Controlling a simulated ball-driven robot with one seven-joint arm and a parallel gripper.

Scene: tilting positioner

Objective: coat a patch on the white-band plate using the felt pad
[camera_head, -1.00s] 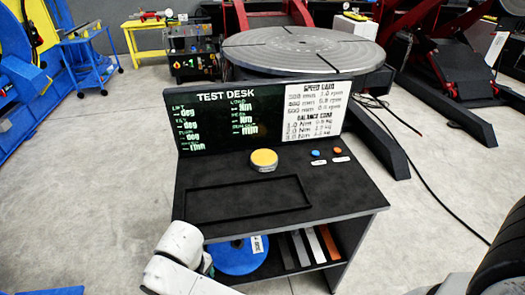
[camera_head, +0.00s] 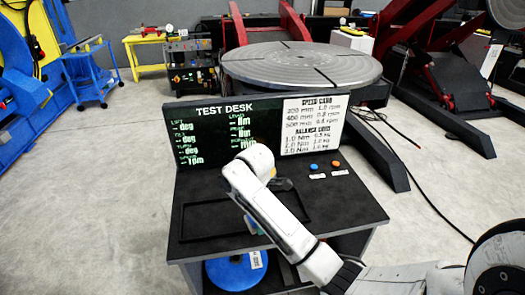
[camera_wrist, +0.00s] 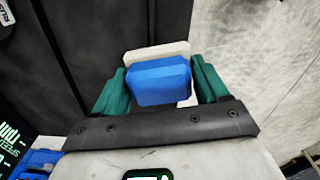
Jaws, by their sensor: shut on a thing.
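The felt pad, a blue block (camera_wrist: 160,82) with a whitish layer (camera_wrist: 152,52) behind it, sits between the green fingers of my gripper (camera_wrist: 161,88) in the wrist view. The fingers press on both of its sides. In the head view my white arm reaches over the desk and hides most of my gripper. I cannot make out the white-band plate in either view now; my arm covers the right part of the lower shelf.
The black test desk (camera_head: 345,205) has a raised display panel (camera_head: 225,140) along its back and blue and orange buttons at right. A blue disc (camera_head: 228,270) lies on the lower shelf. A large round table (camera_head: 300,66) stands behind. Grey floor is open at left.

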